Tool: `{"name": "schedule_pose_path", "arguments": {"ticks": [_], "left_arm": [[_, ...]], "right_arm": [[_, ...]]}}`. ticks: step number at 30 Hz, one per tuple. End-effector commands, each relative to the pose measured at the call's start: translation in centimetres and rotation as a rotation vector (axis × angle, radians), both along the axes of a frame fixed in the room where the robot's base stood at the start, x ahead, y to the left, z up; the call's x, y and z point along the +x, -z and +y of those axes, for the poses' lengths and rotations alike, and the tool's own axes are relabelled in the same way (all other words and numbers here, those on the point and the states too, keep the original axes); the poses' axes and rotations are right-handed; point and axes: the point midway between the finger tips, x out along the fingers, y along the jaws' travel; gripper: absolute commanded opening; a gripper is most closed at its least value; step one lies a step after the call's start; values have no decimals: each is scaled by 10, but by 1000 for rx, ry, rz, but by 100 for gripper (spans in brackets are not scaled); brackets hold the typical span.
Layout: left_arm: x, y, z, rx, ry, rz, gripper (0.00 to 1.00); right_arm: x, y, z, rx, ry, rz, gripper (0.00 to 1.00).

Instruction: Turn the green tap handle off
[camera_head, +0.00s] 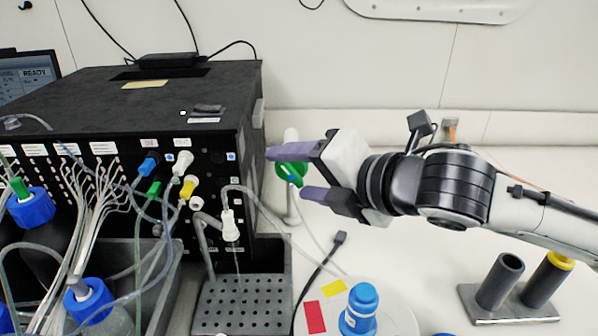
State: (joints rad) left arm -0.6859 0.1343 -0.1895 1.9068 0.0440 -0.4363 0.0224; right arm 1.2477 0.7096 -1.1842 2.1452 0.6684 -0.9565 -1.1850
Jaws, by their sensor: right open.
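The green tap handle (292,168) shows beside the right side of the black machine, on a white upright fitting (291,135). My right gripper (289,173) comes in from the right, with its purple-tipped fingers spread apart. The upper finger passes across the top of the green handle and the lower finger lies below it, so the handle shows between them. I cannot tell whether either finger touches it. The upper finger hides part of the handle. My left gripper is not in view.
The black machine (160,100) with tubes and coloured connectors fills the left. A perforated grey rack (240,305) stands in front of it.

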Motion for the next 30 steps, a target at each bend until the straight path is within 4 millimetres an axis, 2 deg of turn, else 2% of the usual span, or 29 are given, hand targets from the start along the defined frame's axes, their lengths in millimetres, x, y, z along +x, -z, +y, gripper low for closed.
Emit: {"name": "schedule_pose_path", "arguments": {"ticks": [6, 12, 14, 23, 30], "left_arm": [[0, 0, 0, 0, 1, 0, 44], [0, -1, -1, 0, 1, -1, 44], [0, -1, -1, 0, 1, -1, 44], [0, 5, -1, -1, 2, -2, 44], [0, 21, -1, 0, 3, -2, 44]], "right_arm": [[0, 0, 0, 0, 0, 0, 62], [0, 0, 0, 0, 0, 0, 29], [0, 0, 0, 0, 0, 0, 21], [0, 2, -1, 47, 1, 0, 21], [0, 8, -2, 193, 2, 3, 21]]}}
